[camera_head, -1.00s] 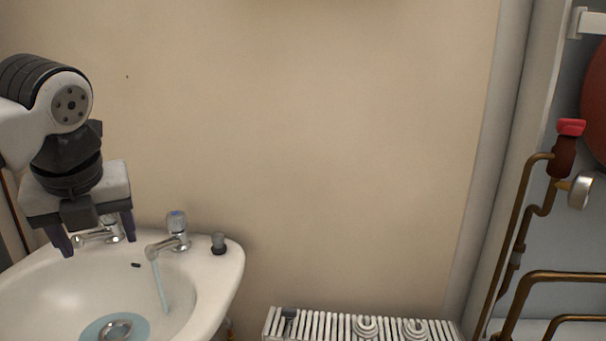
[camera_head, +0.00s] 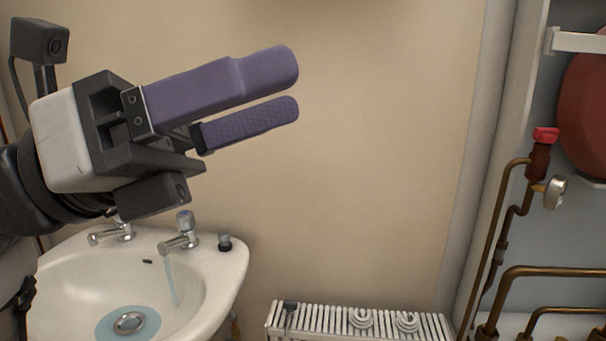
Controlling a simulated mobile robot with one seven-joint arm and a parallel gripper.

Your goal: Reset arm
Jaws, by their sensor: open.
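My gripper (camera_head: 292,90) is raised in front of the wall, above the white sink. Its two purple fingers point right and slightly up. They are apart, with nothing between them. My arm comes in from the left edge and covers part of the sink's left side. The gripper is clear of the taps and the wall fittings in this view.
The white sink (camera_head: 215,285) has a left tap (camera_head: 112,235) and a right tap (camera_head: 180,232) with water running. A dark plug (camera_head: 225,242) sits on its rim. A radiator (camera_head: 345,322) is below; copper pipes (camera_head: 500,235) with a red-capped valve (camera_head: 543,138) stand right. The middle wall is free.

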